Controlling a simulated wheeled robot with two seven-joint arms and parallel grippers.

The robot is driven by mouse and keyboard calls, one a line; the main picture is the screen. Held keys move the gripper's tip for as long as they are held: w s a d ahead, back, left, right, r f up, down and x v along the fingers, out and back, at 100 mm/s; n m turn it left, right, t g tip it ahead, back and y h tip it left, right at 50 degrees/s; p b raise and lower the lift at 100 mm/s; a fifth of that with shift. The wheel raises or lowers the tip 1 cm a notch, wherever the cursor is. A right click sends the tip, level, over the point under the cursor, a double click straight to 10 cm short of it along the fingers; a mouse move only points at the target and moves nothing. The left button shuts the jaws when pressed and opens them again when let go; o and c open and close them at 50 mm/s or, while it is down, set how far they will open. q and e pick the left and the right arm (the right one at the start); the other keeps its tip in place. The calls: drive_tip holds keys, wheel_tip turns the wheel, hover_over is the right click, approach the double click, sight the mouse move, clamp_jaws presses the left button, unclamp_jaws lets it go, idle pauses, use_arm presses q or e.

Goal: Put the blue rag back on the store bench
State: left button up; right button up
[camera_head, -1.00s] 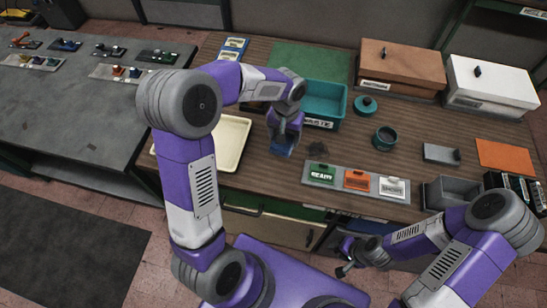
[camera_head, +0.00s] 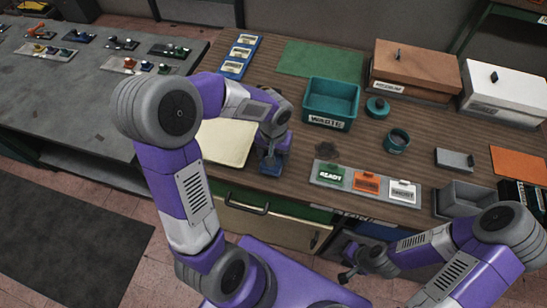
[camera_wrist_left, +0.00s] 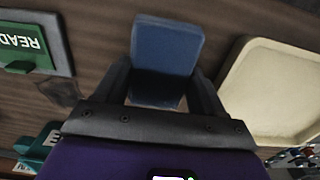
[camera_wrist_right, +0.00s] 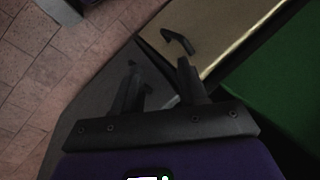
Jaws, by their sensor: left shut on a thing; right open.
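The blue rag (camera_wrist_left: 165,55) is a folded pad between the fingers of my left gripper (camera_wrist_left: 163,88) in the left wrist view. In the head view the rag (camera_head: 270,167) shows below my left gripper (camera_head: 271,153), over the wooden bench between the cream tray and the card rack. I cannot tell whether it touches the bench top. My right gripper (camera_head: 347,272) is open and empty, low in front of the bench. It also shows in the right wrist view (camera_wrist_right: 158,75). The grey bench (camera_head: 75,95) at the left may be the store bench; no label shows.
The cream tray (camera_head: 225,145) lies left of my left gripper. The teal waste bin (camera_head: 331,102) stands behind right. A rack with the READY card (camera_head: 331,175) and a dark smudge (camera_head: 326,148) are to the right. Small tool trays (camera_head: 58,50) line the grey bench's back.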

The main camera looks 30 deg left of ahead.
use_arm(q)
drive_tip(key=shift+f, duration=0.95)
drive_tip(key=o, duration=0.6)
drive_tip(key=shift+f+b, duration=0.2)
drive_tip(key=shift+b, duration=0.1)
drive_tip(key=shift+c, duration=0.2)
drive_tip(key=o, duration=0.4)
drive_tip(key=shift+o, duration=0.2)
drive_tip(key=shift+r, duration=0.1)
drive_tip(key=shift+r+p, duration=0.35)
drive_tip(key=shift+r, duration=0.1)
wheel_tip(320, 180, up, 12)
drive_tip(key=p, duration=0.2)
drive_tip(key=shift+f, duration=0.25)
